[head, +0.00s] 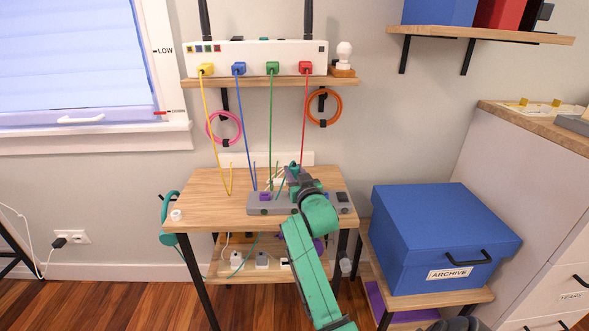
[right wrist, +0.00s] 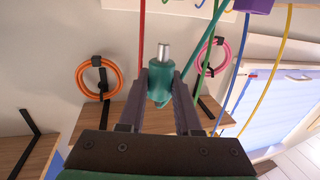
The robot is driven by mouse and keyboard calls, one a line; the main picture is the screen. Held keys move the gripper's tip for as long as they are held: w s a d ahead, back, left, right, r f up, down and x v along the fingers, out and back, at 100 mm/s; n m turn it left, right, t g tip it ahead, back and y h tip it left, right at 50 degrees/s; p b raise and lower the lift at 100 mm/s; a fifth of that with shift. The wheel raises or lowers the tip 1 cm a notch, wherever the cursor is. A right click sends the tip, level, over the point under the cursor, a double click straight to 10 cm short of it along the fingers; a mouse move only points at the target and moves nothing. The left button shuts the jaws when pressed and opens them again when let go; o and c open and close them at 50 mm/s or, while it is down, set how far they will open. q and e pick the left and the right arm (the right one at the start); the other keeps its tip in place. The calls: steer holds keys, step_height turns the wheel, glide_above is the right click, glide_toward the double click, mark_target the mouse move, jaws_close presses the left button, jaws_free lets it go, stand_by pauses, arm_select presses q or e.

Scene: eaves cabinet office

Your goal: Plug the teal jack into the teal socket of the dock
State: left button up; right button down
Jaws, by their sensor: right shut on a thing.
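The teal jack (right wrist: 161,80), a short teal body with a metal tip, is held between the two fingers of my right gripper (right wrist: 161,92). The tip points away from the wrist. In the head view my right gripper (head: 292,177) is above the back edge of the dock, and only a little teal shows there. The dock (head: 258,208) is a long grey block on the small wooden table. A purple piece (head: 265,197) shows on its left part. My arm hides part of the dock, and I cannot pick out the teal socket.
Yellow, blue, green and red cables hang from a white router (head: 262,54) to the table (head: 205,185), close to my right gripper. A blue archive box (head: 440,235) stands to the right.

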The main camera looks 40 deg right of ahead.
step_height(320, 180, down, 2)
steer(key=shift+f+b, duration=0.25)
steer(key=shift+b, duration=0.3)
arm_select(q)
steer(key=shift+f, duration=0.8)
steer(key=shift+r, duration=0.15)
arm_select(e)
steer(key=shift+r, duration=0.1)
arm_select(q)
steer(key=shift+r+p, duration=0.1)
steer(key=shift+p, duration=0.2)
steer(key=shift+r, duration=0.25)
steer(key=shift+p, duration=0.3)
steer(key=shift+r, duration=0.25)
